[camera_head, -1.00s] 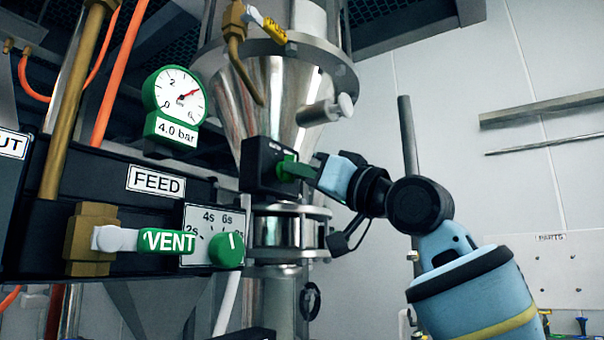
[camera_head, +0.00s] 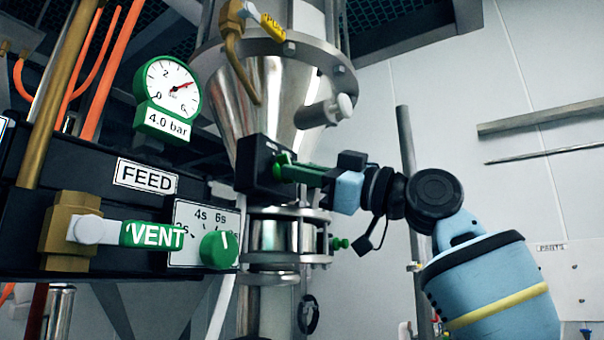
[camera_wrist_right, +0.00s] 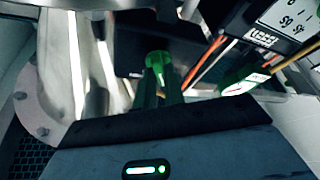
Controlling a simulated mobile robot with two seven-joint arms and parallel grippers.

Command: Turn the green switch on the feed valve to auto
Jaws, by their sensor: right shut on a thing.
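The green switch (camera_head: 282,166) sits on the front of a black box on the side of the steel hopper. Its green lever sticks out to the right, toward my right gripper (camera_head: 322,175). My right gripper is shut on the lever, and its fingers hide part of it. In the right wrist view the green switch (camera_wrist_right: 160,72) shows straight ahead, beyond the gripper body. I cannot read any position marks on the black box (camera_head: 255,168). My left gripper is not in view.
Left of the box is a black panel with a FEED label (camera_head: 146,177), a VENT lever (camera_head: 152,235) and a green timer knob (camera_head: 219,249). A gauge (camera_head: 172,88) stands above it. A grey vertical post (camera_head: 408,150) rises behind my right arm.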

